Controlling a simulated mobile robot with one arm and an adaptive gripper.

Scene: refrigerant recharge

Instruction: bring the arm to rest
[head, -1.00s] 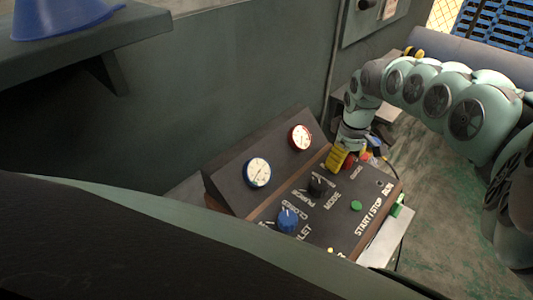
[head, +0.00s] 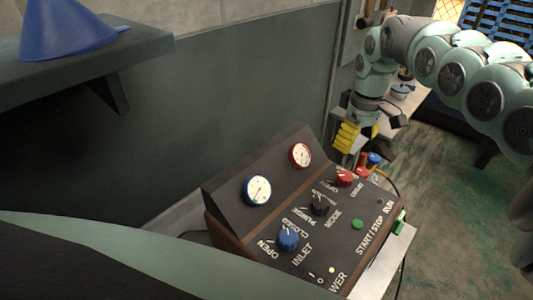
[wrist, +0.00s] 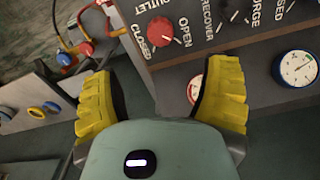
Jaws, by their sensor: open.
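My arm comes in from the right in the head view and bends down to my gripper (head: 357,139). Its yellow fingers hang above and behind the far right corner of the control panel (head: 345,235), apart from it. In the wrist view my gripper (wrist: 162,95) shows two yellow fingers spread wide with nothing between them. The red outlet knob (wrist: 161,32) shows beyond the gap between the fingers. The panel also carries a black mode knob (head: 319,205), a blue inlet knob (head: 288,239) and a green start/stop button (head: 357,225).
Two gauges, blue-rimmed (head: 257,190) and red-rimmed (head: 300,155), sit on the sloped panel back. Red and blue hose fittings (head: 374,159) stand close below my gripper. A blue funnel (head: 68,28) rests on a shelf (head: 130,50) at upper left. The floor at right is open.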

